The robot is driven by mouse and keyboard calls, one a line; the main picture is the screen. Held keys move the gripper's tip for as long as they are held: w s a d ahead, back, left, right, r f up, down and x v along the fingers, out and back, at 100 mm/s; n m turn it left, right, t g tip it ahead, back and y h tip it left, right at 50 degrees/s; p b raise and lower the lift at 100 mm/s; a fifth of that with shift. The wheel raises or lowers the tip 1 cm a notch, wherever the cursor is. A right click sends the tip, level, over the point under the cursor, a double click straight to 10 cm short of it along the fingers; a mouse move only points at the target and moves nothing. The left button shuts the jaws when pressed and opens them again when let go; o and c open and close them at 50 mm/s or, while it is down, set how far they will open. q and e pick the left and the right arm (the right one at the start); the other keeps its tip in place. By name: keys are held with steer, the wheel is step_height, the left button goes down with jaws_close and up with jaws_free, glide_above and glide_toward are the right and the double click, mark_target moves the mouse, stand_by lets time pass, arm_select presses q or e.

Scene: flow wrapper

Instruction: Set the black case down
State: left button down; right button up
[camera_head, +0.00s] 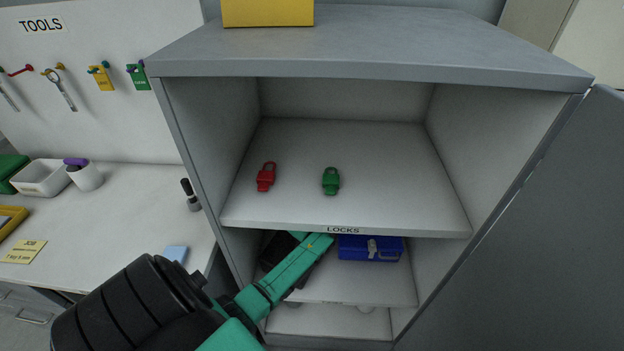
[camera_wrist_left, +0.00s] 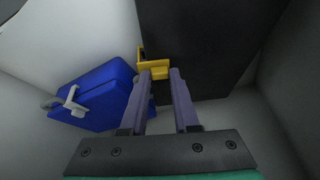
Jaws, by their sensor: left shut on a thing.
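The black case (camera_wrist_left: 210,45) fills the upper middle of the left wrist view, with a yellow handle (camera_wrist_left: 158,66) on its near side. My left gripper (camera_wrist_left: 160,73) is shut on that handle. In the head view my left arm reaches into the cabinet's middle shelf space, below the shelf labelled LOCKS. Dark shapes show there beside the arm, but the case is mostly hidden. Whether its underside touches the shelf cannot be told. My right gripper is not in view.
A blue case (camera_head: 370,248) stands on the middle shelf (camera_head: 350,290), right of my arm; it also shows in the left wrist view (camera_wrist_left: 100,97). A red lock (camera_head: 266,177) and a green lock (camera_head: 331,181) are on the shelf above. The open cabinet door (camera_head: 530,230) is at right.

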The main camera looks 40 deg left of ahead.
arm_select(q)
steer(key=shift+s+d, duration=0.15)
steer(key=shift+s, duration=0.15)
steer(key=c, duration=0.7)
jaws_free()
steer(key=shift+f, duration=0.15)
steer(key=shift+o, duration=0.2)
steer(key=shift+s+d+r, duration=0.25)
steer(key=shift+s+r, duration=0.1)
steer(key=shift+r, duration=0.2)
steer(key=s+d, duration=0.4)
steer(key=s, duration=0.6)
steer(key=shift+s+d+b, duration=0.25)
steer(key=shift+s+b, duration=0.05)
steer(key=shift+s, duration=0.1)
